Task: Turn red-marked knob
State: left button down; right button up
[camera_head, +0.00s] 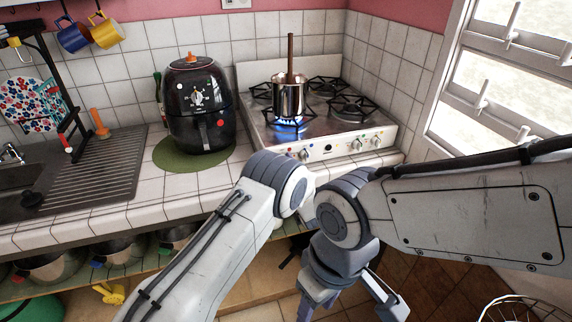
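A stove (255,112) stands against the back wall, with a row of knobs along its front panel (340,146). One knob (304,155) is at the panel's left end, and two more knobs (357,145) are toward its right. Small coloured marks sit by the knobs, but they are too small to tell surely which knob is red-marked. My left arm reaches up to the counter edge; its gripper is hidden behind my arms. My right gripper (352,303) points down at the bottom of the view, below the counter, with its fingers apart and nothing seen between them.
A metal pot (289,98) with a wooden handle stands over a lit blue flame on the front left burner. A black air fryer (198,103) stands on a green mat (170,158) left of the stove. Pots fill the shelf below. A window (500,80) is at right.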

dwell(0.3)
pick_arm(q)
jog(key=shift+c, duration=2.2)
grip_release()
jog(key=v, duration=1.2)
